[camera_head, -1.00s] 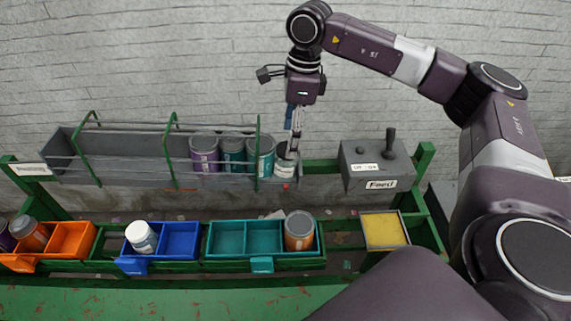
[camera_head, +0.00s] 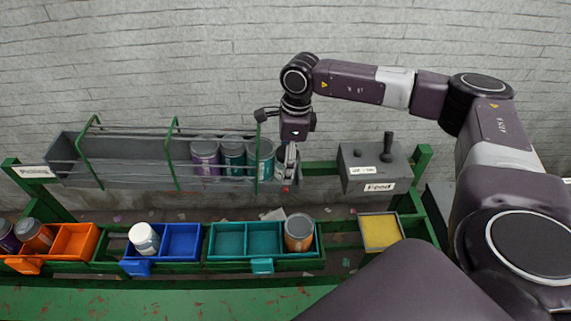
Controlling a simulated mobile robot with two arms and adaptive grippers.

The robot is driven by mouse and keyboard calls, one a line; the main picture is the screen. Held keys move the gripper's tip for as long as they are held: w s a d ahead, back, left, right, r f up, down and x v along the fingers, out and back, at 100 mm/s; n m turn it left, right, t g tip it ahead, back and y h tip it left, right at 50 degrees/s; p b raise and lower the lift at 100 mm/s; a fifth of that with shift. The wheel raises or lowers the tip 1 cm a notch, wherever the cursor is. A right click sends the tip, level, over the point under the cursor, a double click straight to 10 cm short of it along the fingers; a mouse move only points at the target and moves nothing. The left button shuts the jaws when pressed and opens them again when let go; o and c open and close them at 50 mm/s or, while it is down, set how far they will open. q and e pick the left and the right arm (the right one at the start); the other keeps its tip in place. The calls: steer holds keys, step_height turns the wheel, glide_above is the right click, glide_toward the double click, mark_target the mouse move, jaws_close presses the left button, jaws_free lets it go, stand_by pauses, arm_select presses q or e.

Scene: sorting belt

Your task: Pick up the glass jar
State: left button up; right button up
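The jar at the right end of the grey chute, seen a second ago with a pale label, is now mostly hidden by my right gripper (camera_head: 289,168). The gripper points down at that end of the chute, at the jar's place. Its fingers are small and overlap the jar, so I cannot tell whether they are open or shut on it. I cannot make out whether that jar is glass. My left gripper is not in view.
Orange (camera_head: 74,240), blue (camera_head: 181,240) and teal (camera_head: 229,240) bins, a yellow tray (camera_head: 381,232) and the Feed box (camera_head: 375,170) are nearby.

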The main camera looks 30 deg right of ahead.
steer(key=c, duration=1.3)
steer(key=shift+c, duration=0.2)
steer(key=shift+r+p, duration=0.3)
steer(key=shift+r, duration=0.1)
steer(key=r+p, duration=0.1)
steer(key=r, duration=0.1)
steer(key=r+p, duration=0.1)
steer(key=r, duration=0.1)
steer(key=r+p, duration=0.2)
steer(key=shift+s+d+r, duration=0.15)
steer(key=shift+d+r, duration=0.1)
steer(key=shift+r, duration=0.05)
steer(key=s+d+b, duration=0.3)
steer(key=s+d, duration=0.4)
steer(key=d, duration=0.4)
steer(key=s+a+r, duration=0.3)
steer(key=s+a, duration=0.1)
steer(key=s, duration=0.5)
steer(key=shift+s+a+r, duration=0.3)
steer(key=shift+s+a, duration=0.1)
